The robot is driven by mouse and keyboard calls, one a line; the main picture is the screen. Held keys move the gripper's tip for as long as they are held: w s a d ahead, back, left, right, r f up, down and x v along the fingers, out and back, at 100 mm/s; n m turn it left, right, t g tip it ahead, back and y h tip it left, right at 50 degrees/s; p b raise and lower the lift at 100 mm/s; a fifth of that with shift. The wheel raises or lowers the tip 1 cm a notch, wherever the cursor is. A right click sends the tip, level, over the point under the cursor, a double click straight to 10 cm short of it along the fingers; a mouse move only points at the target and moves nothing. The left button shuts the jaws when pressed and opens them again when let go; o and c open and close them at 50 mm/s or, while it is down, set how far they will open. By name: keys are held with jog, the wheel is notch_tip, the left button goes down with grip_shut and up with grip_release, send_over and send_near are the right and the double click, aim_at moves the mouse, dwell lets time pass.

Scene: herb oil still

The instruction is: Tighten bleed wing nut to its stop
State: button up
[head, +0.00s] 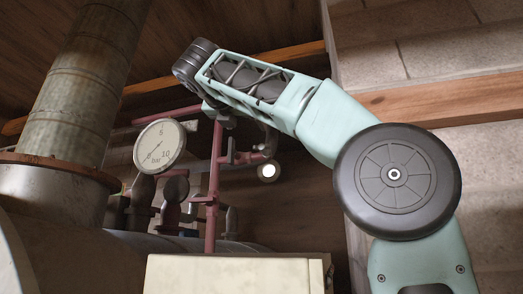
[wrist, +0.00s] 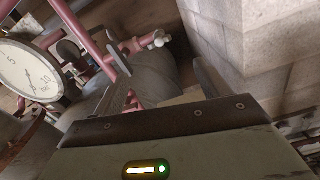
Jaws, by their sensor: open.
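A small pale fitting on the end of a pink pipe (wrist: 160,40) shows in the wrist view, above the gap between my fingers. It may be the bleed wing nut, but its wings are too small to make out. In the head view a pale round end (head: 268,171) shows at the right of the pink pipework, probably the same fitting. My gripper (wrist: 155,85) is open, with one grey finger at each side and nothing held between them. The fitting appears apart from the fingers. In the head view my gripper is mostly hidden by my arm and the pipes.
A bar gauge (head: 160,145) stands left of the pink pipe (head: 213,175); it also shows in the wrist view (wrist: 29,72). A large metal flue (head: 85,85) rises at left. A pale box (head: 235,274) lies below. A block wall (wrist: 275,45) bounds the right.

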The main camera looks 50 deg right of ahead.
aim_at(261, 146)
jog(key=p+x, duration=0.3)
jog(key=x, duration=1.3)
jog(key=shift+w+d, duration=0.2)
jog(key=shift+d, duration=0.15)
jog(key=c, duration=0.9)
